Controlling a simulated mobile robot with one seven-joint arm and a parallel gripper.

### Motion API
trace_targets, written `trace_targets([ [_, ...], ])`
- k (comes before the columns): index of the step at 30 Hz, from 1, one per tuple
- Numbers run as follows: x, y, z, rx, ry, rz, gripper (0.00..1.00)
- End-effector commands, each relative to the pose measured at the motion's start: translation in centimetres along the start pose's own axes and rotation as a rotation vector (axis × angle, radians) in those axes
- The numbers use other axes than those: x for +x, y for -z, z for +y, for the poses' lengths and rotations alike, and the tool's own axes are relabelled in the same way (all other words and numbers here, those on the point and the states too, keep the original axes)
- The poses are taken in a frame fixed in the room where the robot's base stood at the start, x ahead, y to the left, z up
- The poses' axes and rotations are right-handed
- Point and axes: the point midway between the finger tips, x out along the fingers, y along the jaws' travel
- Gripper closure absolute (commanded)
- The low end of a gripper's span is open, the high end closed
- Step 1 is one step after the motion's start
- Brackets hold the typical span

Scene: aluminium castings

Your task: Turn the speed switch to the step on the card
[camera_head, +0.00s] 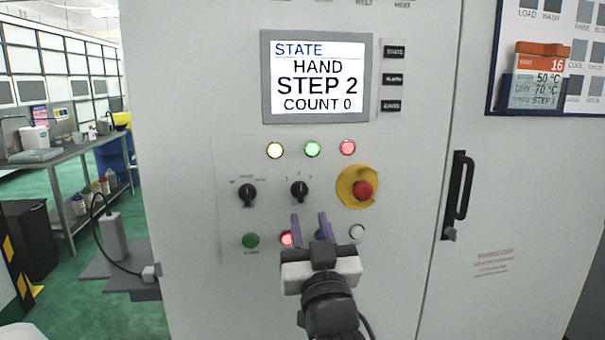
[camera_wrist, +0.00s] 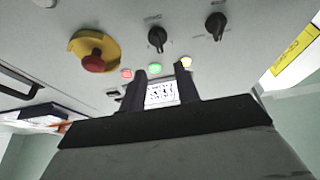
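The speed switch (camera_head: 299,191) is a black rotary knob marked with numbers on the grey panel; its handle stands about upright, towards the middle mark. It also shows in the wrist view (camera_wrist: 157,39). The card (camera_head: 536,77), orange-topped with 16, hangs at the upper right and its bottom line appears to read STEP 1. The screen (camera_head: 318,77) reads HAND, STEP 2, COUNT 0. My gripper (camera_head: 311,222) is open and empty, its two fingers apart, below the speed switch and not on it. The fingers also show in the wrist view (camera_wrist: 161,80).
A second black knob (camera_head: 247,194) is left of the switch. A red emergency stop (camera_head: 362,190) on a yellow plate is to the right. Lamps (camera_head: 312,149) sit above; a green button (camera_head: 251,241), a red one (camera_head: 287,239) and a white one (camera_head: 356,232) sit below, near my fingers.

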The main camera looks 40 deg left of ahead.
Motion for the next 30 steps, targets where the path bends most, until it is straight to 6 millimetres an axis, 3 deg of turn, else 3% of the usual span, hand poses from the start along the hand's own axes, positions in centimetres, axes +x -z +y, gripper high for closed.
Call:
trace_targets([
  [1,1.5,0.3,-0.1,0.002,0.002,-0.001,0.68],
  [6,4.9,0.3,-0.1,0.002,0.002,-0.001,0.68],
  [12,7.4,0.1,0.0,0.001,0.0,-0.001,0.68],
  [25,8.2,0.0,0.0,0.001,0.0,0.0,0.7],
  [30,8.2,0.0,0.0,0.001,0.0,0.0,0.92],
])
